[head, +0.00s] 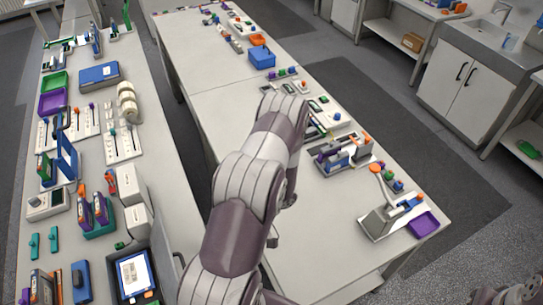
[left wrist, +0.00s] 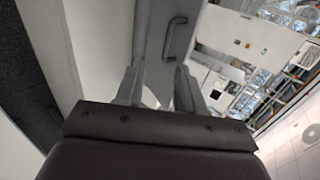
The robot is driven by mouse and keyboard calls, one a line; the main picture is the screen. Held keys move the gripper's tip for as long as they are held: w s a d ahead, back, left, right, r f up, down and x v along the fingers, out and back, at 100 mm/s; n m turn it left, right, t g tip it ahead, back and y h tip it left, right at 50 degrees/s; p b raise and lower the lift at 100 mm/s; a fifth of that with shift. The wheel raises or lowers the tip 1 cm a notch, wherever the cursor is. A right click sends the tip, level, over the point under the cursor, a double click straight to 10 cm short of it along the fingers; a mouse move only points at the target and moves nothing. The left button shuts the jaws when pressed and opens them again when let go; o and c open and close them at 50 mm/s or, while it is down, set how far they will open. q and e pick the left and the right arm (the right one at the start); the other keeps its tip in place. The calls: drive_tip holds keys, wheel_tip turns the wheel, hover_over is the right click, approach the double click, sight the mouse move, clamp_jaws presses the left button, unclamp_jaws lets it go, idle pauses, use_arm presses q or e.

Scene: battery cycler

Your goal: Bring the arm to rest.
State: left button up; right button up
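My left arm (head: 255,180) reaches up from the bottom middle of the head view, over the gap between the two benches and the left edge of the right bench. Its gripper is hidden behind the arm there. In the left wrist view the left gripper (left wrist: 158,82) shows two grey fingers spread apart with nothing between them. Beyond the fingers are a pale panel and a grey handle (left wrist: 174,38). A bit of my right arm (head: 515,294) shows at the bottom right corner of the head view; its gripper is out of the picture.
The left bench (head: 165,205) is crowded with trays, racks and devices. The right bench (head: 330,250) carries a fixture (head: 343,153), a press-like device (head: 388,215) and a purple tray (head: 422,224). Its near left part is bare. Grey floor lies to the right.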

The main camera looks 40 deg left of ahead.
use_arm(q)
drive_tip(key=w+d+m+t+h+b, duration=0.2)
drive_tip(key=w+d+m+t+b, duration=0.2)
drive_tip(key=d+b, duration=0.5)
drive_tip(key=w+d+m+t+h+b, duration=0.3)
drive_tip(key=w+d+m+t+b, duration=0.2)
drive_tip(key=d+m+t+b, duration=0.2)
drive_tip(key=d+m+b, duration=0.2)
drive_tip(key=b, duration=0.2)
drive_tip(key=shift+w+d+f+t+b, duration=0.2)
drive_tip(key=shift+d+f+t+b, duration=0.1)
drive_tip(key=shift+d+f+b, duration=0.1)
use_arm(e)
wheel_tip(320, 180, down, 21)
drive_tip(key=shift+w, duration=0.2)
